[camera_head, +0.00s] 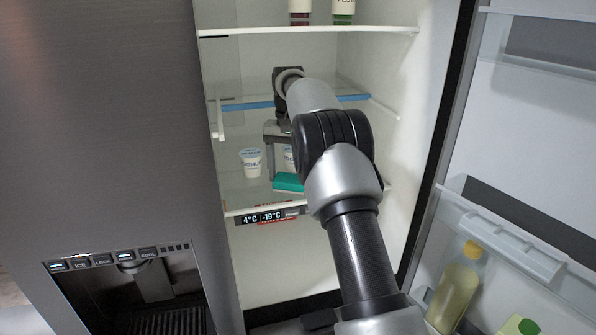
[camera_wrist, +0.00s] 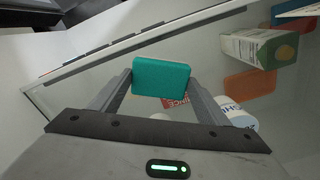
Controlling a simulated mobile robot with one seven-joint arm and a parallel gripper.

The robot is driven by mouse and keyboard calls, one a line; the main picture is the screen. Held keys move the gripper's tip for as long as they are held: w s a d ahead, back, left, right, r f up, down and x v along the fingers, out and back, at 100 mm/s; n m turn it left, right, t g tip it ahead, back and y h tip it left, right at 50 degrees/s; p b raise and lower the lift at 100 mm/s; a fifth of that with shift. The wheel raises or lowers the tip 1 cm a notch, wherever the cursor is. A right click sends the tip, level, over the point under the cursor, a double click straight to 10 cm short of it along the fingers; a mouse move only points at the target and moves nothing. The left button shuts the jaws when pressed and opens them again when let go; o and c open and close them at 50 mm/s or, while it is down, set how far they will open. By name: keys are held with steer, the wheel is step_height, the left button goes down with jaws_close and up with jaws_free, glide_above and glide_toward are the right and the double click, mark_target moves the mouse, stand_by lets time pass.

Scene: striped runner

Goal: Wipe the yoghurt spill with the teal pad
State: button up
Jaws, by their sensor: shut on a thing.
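The teal pad (camera_wrist: 160,77) is between the two fingers of my gripper (camera_wrist: 160,84) in the wrist view, and the gripper is shut on it. In the head view the teal pad (camera_head: 288,182) shows low at the front of a fridge shelf, below my gripper (camera_head: 281,160). I cannot tell whether the pad touches the shelf (camera_head: 236,190). I cannot make out the yoghurt spill in either view; my arm and the pad hide part of the shelf.
A white yoghurt cup (camera_head: 251,162) stands left of my gripper, and another cup (camera_head: 289,157) is partly hidden behind it. A carton (camera_wrist: 258,46) shows in the wrist view. A blue-edged shelf (camera_head: 245,105) lies above. The open fridge door (camera_head: 520,150) is on the right, with a bottle (camera_head: 455,288).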

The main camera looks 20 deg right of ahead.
mark_target(274, 180)
steer(key=shift+a+r, duration=0.1)
steer(key=shift+a, duration=2.2)
steer(key=shift+w+f, duration=0.2)
steer(key=shift+w, duration=0.65)
steer(key=shift+d, duration=5.5)
steer(key=shift+r, duration=0.2)
step_height(274, 180, up, 2)
steer(key=shift+r, duration=0.35)
